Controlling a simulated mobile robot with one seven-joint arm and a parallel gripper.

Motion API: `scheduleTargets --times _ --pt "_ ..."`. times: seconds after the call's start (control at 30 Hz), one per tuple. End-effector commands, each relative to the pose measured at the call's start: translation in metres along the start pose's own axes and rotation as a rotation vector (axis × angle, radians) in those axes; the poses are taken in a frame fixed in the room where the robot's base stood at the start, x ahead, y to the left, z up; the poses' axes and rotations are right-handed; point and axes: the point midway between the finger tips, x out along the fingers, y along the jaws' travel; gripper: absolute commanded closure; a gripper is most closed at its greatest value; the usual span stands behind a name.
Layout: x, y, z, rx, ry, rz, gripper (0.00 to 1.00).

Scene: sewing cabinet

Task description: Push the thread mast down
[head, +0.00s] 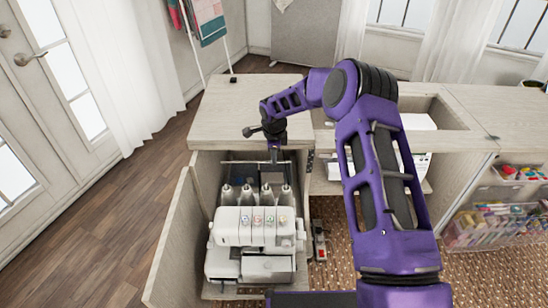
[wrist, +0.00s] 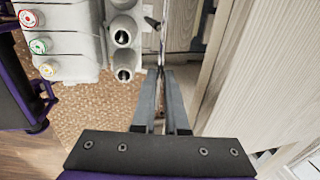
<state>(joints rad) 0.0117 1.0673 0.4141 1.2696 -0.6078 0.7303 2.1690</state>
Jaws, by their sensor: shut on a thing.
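The white overlock sewing machine (head: 250,228) stands in the open cabinet, with several grey thread cones (head: 247,194) at its back. The thread mast (wrist: 163,35) shows in the wrist view as a thin upright rod beside the cones. My gripper (wrist: 161,70) has its fingertips close together on this rod. In the head view my gripper (head: 274,158) points down behind the cones at the cabinet's back.
The cabinet top (head: 245,105) lies behind and above the machine. An open cabinet door (head: 172,245) stands to the left. In the wrist view a wooden panel (wrist: 265,70) stands close to the right of my gripper. A clear bin (head: 490,225) is at the right.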

Motion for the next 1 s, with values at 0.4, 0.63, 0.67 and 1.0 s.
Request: scheduleTargets --times 0.4,0.63,0.67,1.0 --pt "-0.0005 -0.0006 0.0 0.0 0.0 -0.002 1.0" --pt "-0.0005 -0.0007 0.0001 0.0 0.0 -0.002 1.0" --pt "-0.0005 -0.0007 0.0001 0.0 0.0 -0.002 1.0" --pt "0.0049 0.0004 0.0002 -0.001 0.0 -0.002 1.0"
